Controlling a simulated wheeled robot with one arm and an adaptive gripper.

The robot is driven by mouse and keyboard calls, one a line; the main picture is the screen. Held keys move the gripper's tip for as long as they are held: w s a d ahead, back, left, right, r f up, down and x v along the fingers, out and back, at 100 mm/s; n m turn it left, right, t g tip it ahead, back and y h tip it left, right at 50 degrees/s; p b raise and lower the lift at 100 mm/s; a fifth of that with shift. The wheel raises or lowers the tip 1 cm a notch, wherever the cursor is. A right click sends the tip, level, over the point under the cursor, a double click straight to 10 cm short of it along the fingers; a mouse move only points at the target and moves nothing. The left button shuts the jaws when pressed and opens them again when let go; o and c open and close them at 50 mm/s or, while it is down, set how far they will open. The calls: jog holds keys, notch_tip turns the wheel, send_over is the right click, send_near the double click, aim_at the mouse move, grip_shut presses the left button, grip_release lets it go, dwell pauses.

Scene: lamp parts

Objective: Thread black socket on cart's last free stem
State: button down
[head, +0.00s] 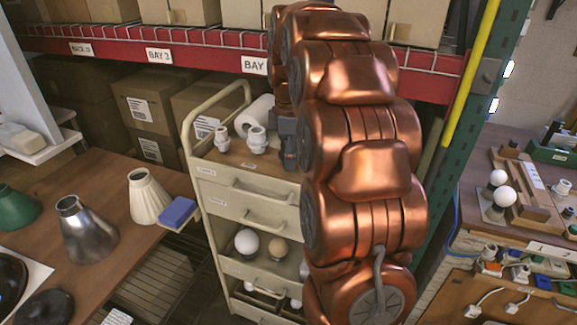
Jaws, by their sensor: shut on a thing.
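The beige cart (250,211) stands in the middle, with two white sockets upright on its wooden top: a left socket (222,138) and a right socket (256,139). Any stems under them are covered by the sockets. My gripper (289,155) shows as a dark grey part at the right of the cart top, mostly hidden behind my copper arm. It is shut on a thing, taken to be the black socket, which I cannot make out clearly. The last free stem is not visible; my arm hides the right part of the cart top.
A white roll (254,115) lies behind the sockets. Bulbs sit on the cart's lower shelf. A right workbench (480,205) holds bulbs and parts. A red shelf beam (205,63) crosses behind the cart.

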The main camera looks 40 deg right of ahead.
jog(key=shift+s+f+m, duration=0.15)
jog(key=shift+f+m, duration=0.05)
jog(key=shift+m, duration=0.9)
jog(key=m+b, duration=0.1)
jog(key=m, duration=0.3)
jog(key=shift+m, duration=1.4)
jog(key=m, duration=0.7)
jog(key=shift+a, duration=0.1)
